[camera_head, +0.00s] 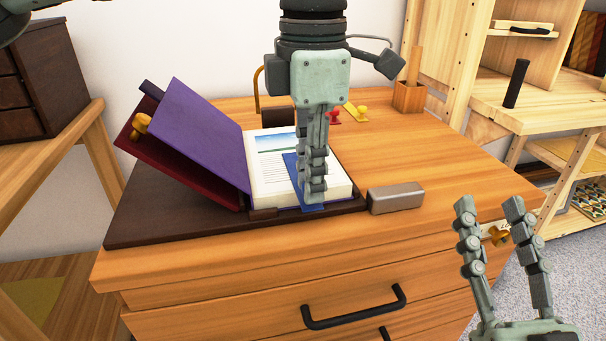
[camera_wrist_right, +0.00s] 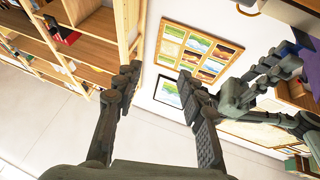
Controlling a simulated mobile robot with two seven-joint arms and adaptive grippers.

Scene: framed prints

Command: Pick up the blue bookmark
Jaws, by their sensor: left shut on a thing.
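The blue bookmark (camera_head: 291,164) lies on the right-hand page of an open book (camera_head: 270,152) with a purple cover (camera_head: 205,135). My left gripper (camera_head: 313,196) points down over the page and is shut on the bookmark near the book's front edge. Its fingers hide part of the bookmark. My right gripper (camera_head: 491,212) is open and empty in front of the cabinet at lower right. It also shows open in the right wrist view (camera_wrist_right: 161,85), with nothing between its fingers.
The book rests on a dark stand (camera_head: 150,227) on a wooden cabinet (camera_head: 250,262). A grey metal block (camera_head: 396,198) sits just right of the stand. Red (camera_head: 334,116) and yellow (camera_head: 356,109) small items and a wooden holder (camera_head: 409,97) stand behind. The cabinet top is clear at right.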

